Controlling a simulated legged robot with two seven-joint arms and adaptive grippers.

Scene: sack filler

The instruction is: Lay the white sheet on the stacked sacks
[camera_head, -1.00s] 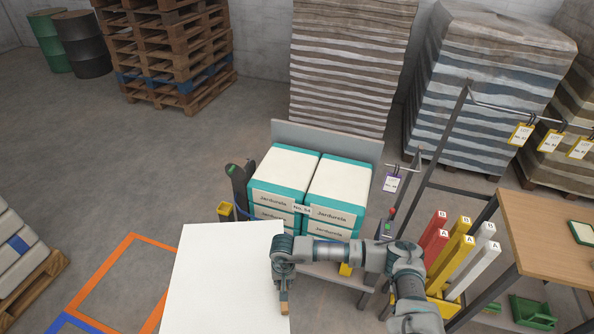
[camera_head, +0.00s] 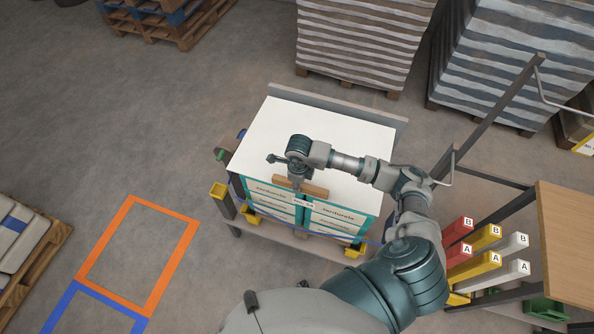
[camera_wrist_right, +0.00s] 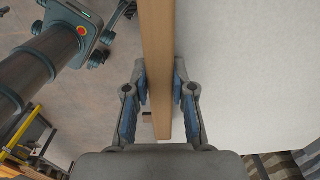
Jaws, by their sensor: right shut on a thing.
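The white sheet (camera_head: 340,130) spreads flat over the tops of the stacked sacks (camera_head: 337,216), which are teal and white with printed labels. The sacks' front faces show below the sheet; their tops are hidden. I cannot tell whether the sheet touches them all over. My right gripper (camera_head: 298,183) is over the sheet's front edge, shut on a wooden strip (camera_head: 317,190) there. In the right wrist view the wooden strip (camera_wrist_right: 158,50) runs between the fingers of my right gripper (camera_wrist_right: 160,85), with the sheet (camera_wrist_right: 245,80) to its right. My left gripper is not in view.
A metal frame (camera_head: 490,115), red, yellow and white blocks (camera_head: 487,236) and a wooden table (camera_head: 570,240) stand right.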

